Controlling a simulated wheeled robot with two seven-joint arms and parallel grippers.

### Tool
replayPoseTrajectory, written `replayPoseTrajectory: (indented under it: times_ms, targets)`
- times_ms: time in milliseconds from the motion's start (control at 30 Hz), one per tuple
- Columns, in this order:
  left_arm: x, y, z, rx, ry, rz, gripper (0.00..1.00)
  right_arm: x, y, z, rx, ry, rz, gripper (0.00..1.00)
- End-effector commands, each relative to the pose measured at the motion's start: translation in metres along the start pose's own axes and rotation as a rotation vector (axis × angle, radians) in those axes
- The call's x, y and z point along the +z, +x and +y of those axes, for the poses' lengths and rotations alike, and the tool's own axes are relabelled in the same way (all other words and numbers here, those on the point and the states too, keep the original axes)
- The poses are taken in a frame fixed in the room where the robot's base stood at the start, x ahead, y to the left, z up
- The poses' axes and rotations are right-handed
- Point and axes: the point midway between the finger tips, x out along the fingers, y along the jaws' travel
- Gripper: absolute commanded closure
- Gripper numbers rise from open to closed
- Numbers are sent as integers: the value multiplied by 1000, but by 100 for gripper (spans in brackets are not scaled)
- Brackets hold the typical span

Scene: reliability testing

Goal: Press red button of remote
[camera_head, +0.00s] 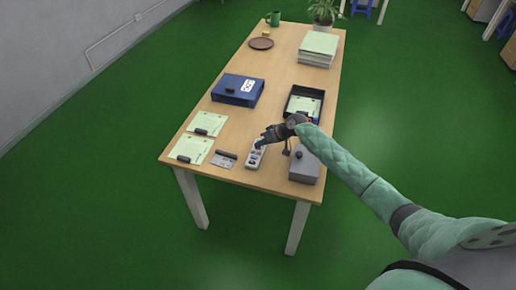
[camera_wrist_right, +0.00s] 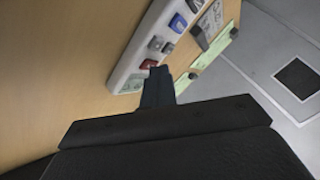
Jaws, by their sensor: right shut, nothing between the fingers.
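The remote (camera_head: 253,161) is a light grey strip lying on the table near its front edge. In the right wrist view the remote (camera_wrist_right: 131,61) shows a red button (camera_wrist_right: 148,64), grey buttons and blue buttons. My right gripper (camera_head: 261,143) is over the remote's far end, shut and empty. In the wrist view its dark fingertips (camera_wrist_right: 159,74) appear right beside the red button and overlap its edge. I cannot tell whether they touch it. In the head view the gripper hides part of the remote. My left gripper is not in view.
A grey box (camera_head: 304,166) stands right of the remote, under my right forearm. A black tray (camera_head: 290,106) is behind the gripper. A small card (camera_head: 224,160) and papers (camera_head: 191,149) lie to the left. A blue box (camera_head: 237,90) stands farther back.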

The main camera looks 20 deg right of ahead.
Motion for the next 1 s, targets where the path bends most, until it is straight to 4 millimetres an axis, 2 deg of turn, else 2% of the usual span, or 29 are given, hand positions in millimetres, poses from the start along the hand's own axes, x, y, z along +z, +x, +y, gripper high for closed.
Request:
replayPoseTrajectory:
  times_ms: [467,1000]
  targets:
    - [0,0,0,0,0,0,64,1,0,0,0,0,-1,100]
    - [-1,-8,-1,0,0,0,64,-6,-9,-6,0,1,-1,100]
